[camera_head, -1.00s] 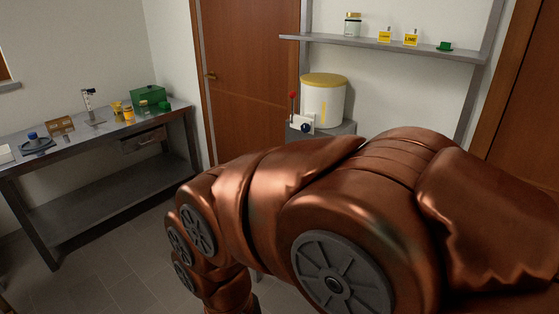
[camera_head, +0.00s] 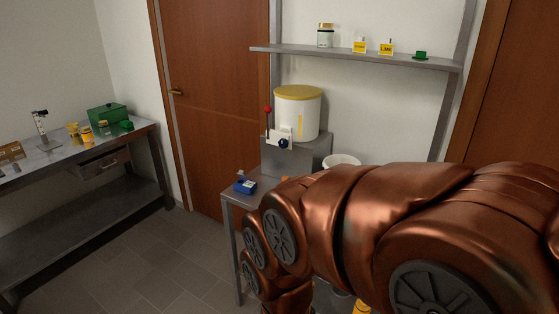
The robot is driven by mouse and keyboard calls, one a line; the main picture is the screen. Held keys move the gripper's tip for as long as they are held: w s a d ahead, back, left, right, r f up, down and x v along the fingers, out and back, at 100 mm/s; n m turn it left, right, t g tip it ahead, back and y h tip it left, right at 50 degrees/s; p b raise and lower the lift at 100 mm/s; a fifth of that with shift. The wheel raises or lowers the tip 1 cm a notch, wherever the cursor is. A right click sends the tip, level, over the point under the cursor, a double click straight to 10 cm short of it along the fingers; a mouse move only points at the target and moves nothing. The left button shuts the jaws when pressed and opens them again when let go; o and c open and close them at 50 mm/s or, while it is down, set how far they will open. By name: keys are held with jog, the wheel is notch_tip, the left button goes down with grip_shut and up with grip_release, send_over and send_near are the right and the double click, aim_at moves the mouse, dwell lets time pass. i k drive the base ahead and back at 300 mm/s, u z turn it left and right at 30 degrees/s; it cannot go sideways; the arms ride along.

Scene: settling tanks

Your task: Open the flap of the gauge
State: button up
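I cannot tell for sure which thing is the gauge. A small blue device (camera_head: 245,186) with a pale top face sits on the left end of a grey metal table (camera_head: 229,199). It is too small to make out a flap or its state. My copper-coloured arm fills the lower right and hides much of this table. My gripper is not in view; the arm runs out of the bottom of the picture.
A white drum (camera_head: 297,114) with a yellow lid stands on a grey raised block, with a red-knobbed lever (camera_head: 267,110) at its front. A white bucket (camera_head: 342,160) is partly behind my arm. A workbench (camera_head: 91,157) stands left; the floor between is clear.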

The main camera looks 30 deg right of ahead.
aim_at(240, 173)
jog(key=z, duration=0.45)
jog(key=i, duration=1.45)
jog(key=u, duration=1.05)
jog(key=i, duration=0.5)
jog(key=u, duration=0.6)
